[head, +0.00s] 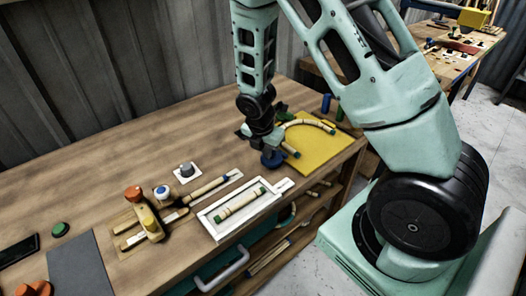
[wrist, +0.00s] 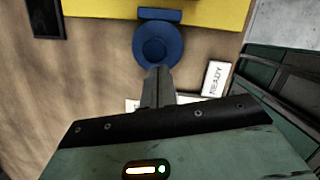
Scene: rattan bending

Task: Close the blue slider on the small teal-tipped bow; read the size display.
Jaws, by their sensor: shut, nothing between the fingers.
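The small bow (head: 240,203) is a short, pale rattan piece with teal ends, lying in a white measuring frame (head: 212,225). The blue slider (head: 273,160) is a round knob beyond the frame's far right end, by the yellow board. It also shows in the wrist view (wrist: 163,45) as a blue disc with a blue bar behind it. My gripper (wrist: 157,72) is shut and empty, its tips just short of or over the disc's near edge; contact cannot be told. The size display (wrist: 214,78) reads "READY". In the wrist view the bow is hidden behind my gripper body.
A yellow board (head: 318,152) holds a larger curved rattan piece (head: 315,124). Left of the frame stand a wooden clamp tool (head: 149,222), a grey knob (head: 186,169) and a blue-topped white knob (head: 162,191). The table's back left is bare.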

